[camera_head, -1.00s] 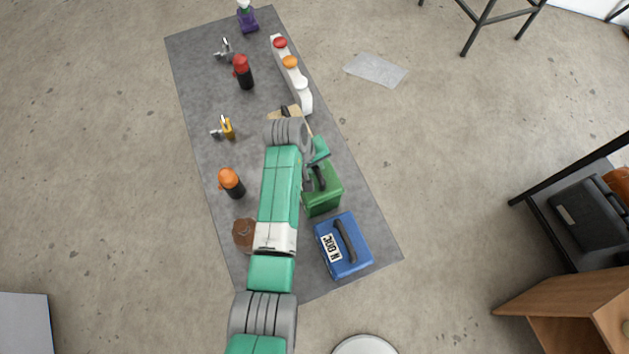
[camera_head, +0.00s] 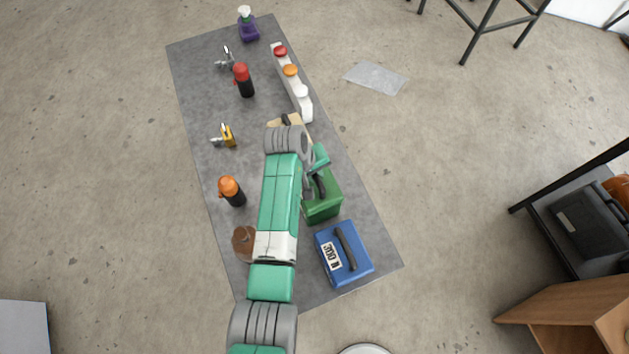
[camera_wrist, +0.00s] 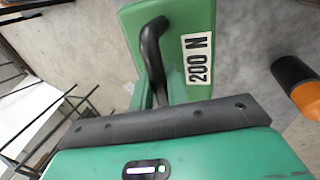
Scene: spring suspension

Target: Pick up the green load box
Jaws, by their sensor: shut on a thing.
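The green load box (camera_head: 324,208) stands near the right edge of the grey mat in the head view, partly covered by my arm. In the wrist view the green box (camera_wrist: 195,22) shows its "200 N" label and its black handle (camera_wrist: 150,48). My gripper (camera_head: 314,178) is at the top of the box, shut on the handle; the fingertips are largely hidden. I cannot tell whether the box's underside is clear of the mat.
A blue box (camera_head: 345,254) stands close in front of the green box. An orange-topped cylinder (camera_head: 231,190) and a brown object (camera_head: 243,243) are left of my arm. A white strip with coloured knobs (camera_head: 291,82) lies behind.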

